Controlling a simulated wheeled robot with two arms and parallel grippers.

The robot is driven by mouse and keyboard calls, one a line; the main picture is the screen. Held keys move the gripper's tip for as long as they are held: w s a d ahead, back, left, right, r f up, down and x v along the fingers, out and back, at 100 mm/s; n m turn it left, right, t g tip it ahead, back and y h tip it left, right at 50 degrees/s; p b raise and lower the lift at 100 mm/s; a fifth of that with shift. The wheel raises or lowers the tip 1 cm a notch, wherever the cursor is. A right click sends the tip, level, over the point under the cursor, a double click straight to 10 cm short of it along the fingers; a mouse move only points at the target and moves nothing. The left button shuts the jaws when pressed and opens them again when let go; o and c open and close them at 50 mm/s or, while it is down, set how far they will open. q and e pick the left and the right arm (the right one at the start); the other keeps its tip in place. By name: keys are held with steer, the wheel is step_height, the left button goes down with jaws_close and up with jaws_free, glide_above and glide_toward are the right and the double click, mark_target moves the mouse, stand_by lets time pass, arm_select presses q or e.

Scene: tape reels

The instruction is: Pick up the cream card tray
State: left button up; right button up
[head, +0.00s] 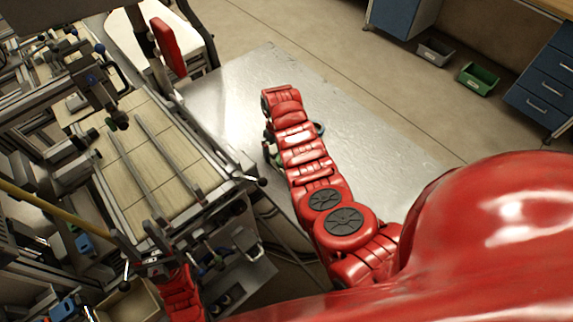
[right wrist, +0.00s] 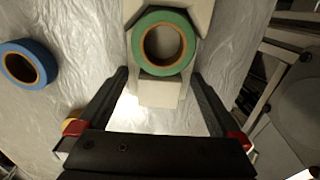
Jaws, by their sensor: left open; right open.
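The cream card tray (right wrist: 160,93) lies on the metal table in the right wrist view. A green tape reel (right wrist: 188,45) rests on it and covers much of its middle. My right gripper (right wrist: 160,74) is open, with one finger on each side of the tray's near end; I cannot tell whether they touch it. In the head view my right arm hides the tray and most of that gripper. My left gripper (head: 148,264) is at the lower left of the head view, small and dark beside the machine, away from the tray.
The metal table (head: 370,130) is clear to the right of my arm. A framed machine with a slatted bed (head: 150,165) fills the left. Grey (head: 436,50) and green (head: 478,78) bins stand on the floor.

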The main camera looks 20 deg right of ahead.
steer(key=shift+r, duration=0.1)
jaws_close()
stand_by(0.3)
